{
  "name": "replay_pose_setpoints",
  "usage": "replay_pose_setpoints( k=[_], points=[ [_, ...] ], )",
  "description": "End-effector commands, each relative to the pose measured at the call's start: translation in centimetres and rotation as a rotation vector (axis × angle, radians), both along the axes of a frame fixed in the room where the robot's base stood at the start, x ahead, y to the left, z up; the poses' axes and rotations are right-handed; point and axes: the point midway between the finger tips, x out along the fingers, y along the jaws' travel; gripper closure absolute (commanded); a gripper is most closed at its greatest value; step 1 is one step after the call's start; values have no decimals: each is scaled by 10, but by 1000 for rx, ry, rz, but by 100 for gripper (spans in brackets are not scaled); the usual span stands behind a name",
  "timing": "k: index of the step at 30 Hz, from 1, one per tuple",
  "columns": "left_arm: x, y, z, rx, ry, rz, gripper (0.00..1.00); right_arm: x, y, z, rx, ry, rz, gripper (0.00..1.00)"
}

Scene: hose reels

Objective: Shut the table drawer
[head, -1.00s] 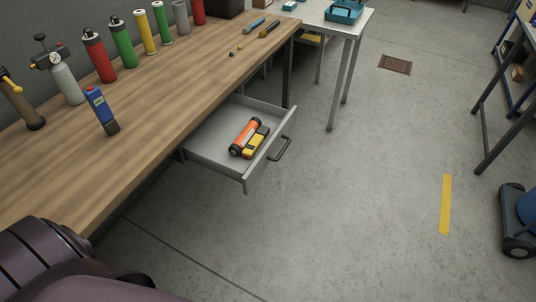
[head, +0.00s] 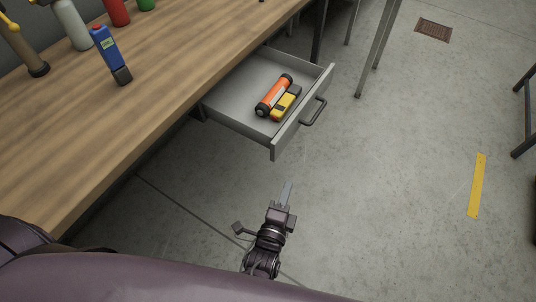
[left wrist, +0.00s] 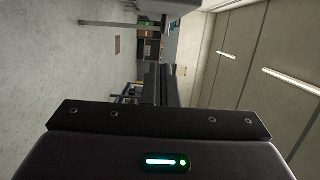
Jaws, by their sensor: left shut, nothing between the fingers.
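The table drawer (head: 234,112) is pulled out from under the wooden workbench in the head view. Its front panel (head: 290,128) has a dark bar handle (head: 315,111). Inside lie an orange cylinder with black ends (head: 273,95) and a yellow and dark device (head: 285,103). My left gripper (head: 287,191) is shut and empty, over the floor in front of the drawer and below it in the picture, apart from the panel and handle. The left wrist view shows my gripper's dark housing, not the drawer. My right gripper is out of view.
Grey table legs (head: 378,50) stand beyond the drawer. The floor (head: 400,170) right of the drawer is clear, with a yellow strip (head: 477,186).

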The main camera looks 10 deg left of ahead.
Motion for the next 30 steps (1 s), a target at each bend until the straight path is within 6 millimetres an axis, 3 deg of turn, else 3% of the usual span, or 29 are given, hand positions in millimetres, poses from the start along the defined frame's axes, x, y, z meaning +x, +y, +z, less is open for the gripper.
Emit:
replay_pose_setpoints(
  k=[8,18,24,30],
  points=[
    [35,-2,5,10,-14,5,100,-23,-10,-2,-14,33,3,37],
    [104,-5,5,10,-11,5,100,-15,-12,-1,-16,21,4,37],
    [110,23,4,11,-8,3,100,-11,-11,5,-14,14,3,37],
    [112,31,3,9,-8,3,100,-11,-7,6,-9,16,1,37]
  ],
)
